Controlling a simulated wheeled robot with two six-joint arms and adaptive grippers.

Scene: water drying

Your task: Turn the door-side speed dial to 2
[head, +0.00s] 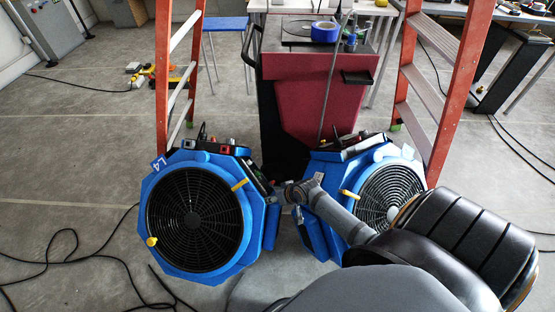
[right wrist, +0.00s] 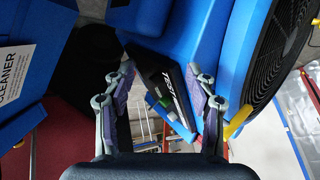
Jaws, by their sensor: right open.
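Two blue fans stand on the floor, a left fan marked "L4" (head: 155,225) and a right fan (head: 325,215). My right gripper (head: 281,188) reaches between them, close to the black control panel (head: 255,177) on the left fan's side. In the right wrist view, my right gripper (right wrist: 160,75) is open and empty. A blue fan housing (right wrist: 190,35) and a black panel (right wrist: 172,90) with partly hidden white lettering and a green part lie beyond the fingertips. I cannot make out a speed dial or its setting. My left gripper is not in view.
A red and black cabinet (head: 320,95) stands behind the fans. Orange ladders rise at the left (head: 162,80) and right (head: 462,90). Black cables (head: 75,255) lie on the floor at left. Open floor (head: 70,150) lies at left.

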